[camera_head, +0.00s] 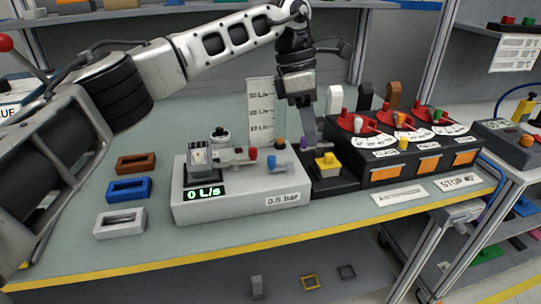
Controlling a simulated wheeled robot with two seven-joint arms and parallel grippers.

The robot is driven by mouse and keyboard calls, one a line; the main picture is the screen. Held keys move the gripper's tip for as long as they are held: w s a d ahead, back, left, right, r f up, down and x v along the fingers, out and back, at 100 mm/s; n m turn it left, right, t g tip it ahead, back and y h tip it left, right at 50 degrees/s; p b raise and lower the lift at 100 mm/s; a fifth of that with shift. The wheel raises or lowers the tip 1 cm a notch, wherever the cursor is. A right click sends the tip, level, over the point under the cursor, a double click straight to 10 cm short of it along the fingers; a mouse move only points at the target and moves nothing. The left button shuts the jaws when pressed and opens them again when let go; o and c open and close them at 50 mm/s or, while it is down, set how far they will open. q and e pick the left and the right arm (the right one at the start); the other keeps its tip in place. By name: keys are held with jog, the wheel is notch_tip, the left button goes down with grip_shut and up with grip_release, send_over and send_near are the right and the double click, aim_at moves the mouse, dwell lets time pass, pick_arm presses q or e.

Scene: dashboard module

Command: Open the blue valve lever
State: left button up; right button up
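The blue valve lever (279,162) is a small blue handle on the right part of the light grey module (232,205). A red handle (253,155) sits just left of it. The module's display reads 0 L/s and its label reads 0.5 bar. My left gripper (310,143) points down, to the right of and above the blue lever, apart from it in the picture. It is near a small purple part and the yellow button (327,162). Its fingers overlap in this view, so their opening is unclear. My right gripper is not in view.
A black panel (365,174) with red dials and orange plates stands to the right. Brown (136,163), blue (129,189) and white (120,221) slotted blocks lie left of the module. A clear graduated column (260,105) rises behind it. The table's front edge is yellow.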

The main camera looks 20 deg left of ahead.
aim_at(270, 157)
pick_arm(q)
jog(key=w+a+r+t+y, duration=0.1)
jog(key=a+r+y, duration=0.2)
jog(key=a+r, duration=0.45)
jog(key=shift+n, duration=0.3)
jog(key=f, duration=1)
jog(key=f+p, duration=0.1)
jog(key=f, duration=0.5)
jog(key=shift+a+f, duration=0.1)
jog(key=shift+a, duration=0.15)
jog(key=shift+c, duration=0.3)
grip_shut()
